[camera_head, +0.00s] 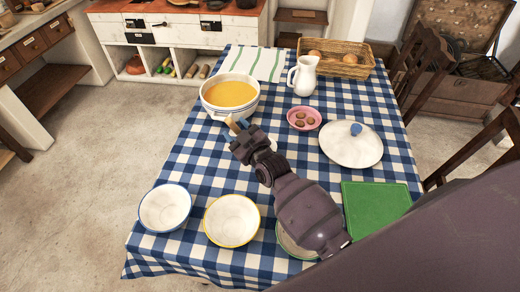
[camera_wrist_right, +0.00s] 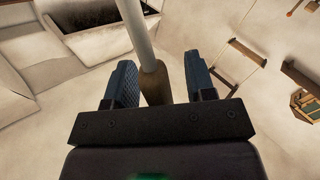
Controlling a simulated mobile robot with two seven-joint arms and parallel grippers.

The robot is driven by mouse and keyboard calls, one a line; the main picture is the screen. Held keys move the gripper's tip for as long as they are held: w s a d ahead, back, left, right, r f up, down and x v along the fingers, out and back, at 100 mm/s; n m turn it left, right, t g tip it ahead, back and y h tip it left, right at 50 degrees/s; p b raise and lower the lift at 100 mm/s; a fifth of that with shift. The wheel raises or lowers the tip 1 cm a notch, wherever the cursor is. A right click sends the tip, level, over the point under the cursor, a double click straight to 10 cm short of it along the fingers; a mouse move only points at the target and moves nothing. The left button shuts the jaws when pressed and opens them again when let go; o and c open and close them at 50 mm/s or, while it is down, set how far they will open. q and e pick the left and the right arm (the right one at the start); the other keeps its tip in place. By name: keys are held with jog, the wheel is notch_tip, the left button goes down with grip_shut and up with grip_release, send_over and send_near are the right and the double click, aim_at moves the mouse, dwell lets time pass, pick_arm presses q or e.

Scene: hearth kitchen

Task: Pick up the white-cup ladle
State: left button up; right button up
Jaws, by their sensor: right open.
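My right gripper (camera_head: 240,132) is over the checked table just in front of the soup bowl, its arm coming in from the lower right. In the right wrist view the gripper (camera_wrist_right: 158,72) is open, with a finger on each side of a ladle handle. The ladle handle (camera_wrist_right: 153,85) has a wooden grip end and a pale shaft running up out of the picture. In the head view the wooden end (camera_head: 232,124) shows beside the fingers. I cannot tell whether the fingers touch it. The ladle's cup cannot be made out. My left gripper is not in view.
A bowl of orange soup (camera_head: 232,112) stands behind the gripper. A white pitcher (camera_head: 304,76), a pink dish (camera_head: 294,117) and a white lid (camera_head: 345,150) are to the right. Blue-rimmed (camera_head: 165,208) and yellow-rimmed (camera_head: 231,221) bowls stand in front, near a green board (camera_head: 376,208).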

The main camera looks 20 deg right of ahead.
grip_shut()
jog(key=shift+r, duration=0.1)
